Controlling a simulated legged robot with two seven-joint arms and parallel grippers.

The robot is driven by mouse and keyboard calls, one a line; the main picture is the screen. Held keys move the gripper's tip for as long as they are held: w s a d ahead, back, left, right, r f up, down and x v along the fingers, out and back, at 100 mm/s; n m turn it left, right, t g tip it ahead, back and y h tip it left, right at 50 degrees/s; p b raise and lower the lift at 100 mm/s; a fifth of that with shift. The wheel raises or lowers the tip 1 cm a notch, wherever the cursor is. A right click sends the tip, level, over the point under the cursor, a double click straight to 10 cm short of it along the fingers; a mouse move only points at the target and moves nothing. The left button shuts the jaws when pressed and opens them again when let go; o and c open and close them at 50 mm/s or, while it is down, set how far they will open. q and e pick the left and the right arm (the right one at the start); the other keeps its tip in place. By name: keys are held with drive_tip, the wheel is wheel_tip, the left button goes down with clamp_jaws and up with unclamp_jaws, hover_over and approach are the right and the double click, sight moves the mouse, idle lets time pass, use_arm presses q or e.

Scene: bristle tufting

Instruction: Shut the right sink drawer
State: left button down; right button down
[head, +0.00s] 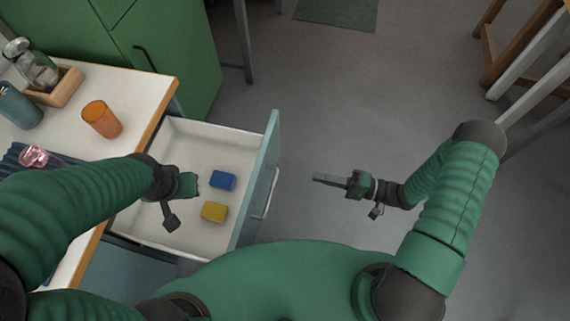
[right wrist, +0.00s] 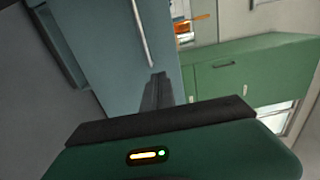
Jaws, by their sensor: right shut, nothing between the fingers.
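The drawer (head: 180,135) under the counter is pulled out, its white inside showing. Its blue-grey front (head: 262,180) carries a pale bar handle (head: 266,196) on the outer face. My right gripper (head: 316,178) is shut and empty, apart from the drawer front and to its right, fingers pointing at it. In the right wrist view, the shut fingers (right wrist: 156,90) show in front of a blue-grey panel (right wrist: 105,45) with the bar handle (right wrist: 142,32). My left gripper (head: 190,185) is over the open drawer; its fingers do not show clearly.
A blue block (head: 222,180) and a yellow block (head: 214,212) lie in the drawer. An orange cup (head: 101,119) and a wooden box (head: 62,88) with jars stand on the counter. A green cabinet (head: 165,50) stands behind. The grey floor (head: 320,110) right of the drawer is clear.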

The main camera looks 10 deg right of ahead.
sight(265, 165)
use_arm(q)
drive_tip(key=shift+a+f+b, duration=0.15)
drive_tip(key=shift+f+b, duration=0.2)
drive_tip(key=shift+f, duration=0.1)
use_arm(e)
drive_tip(key=x, duration=1.4)
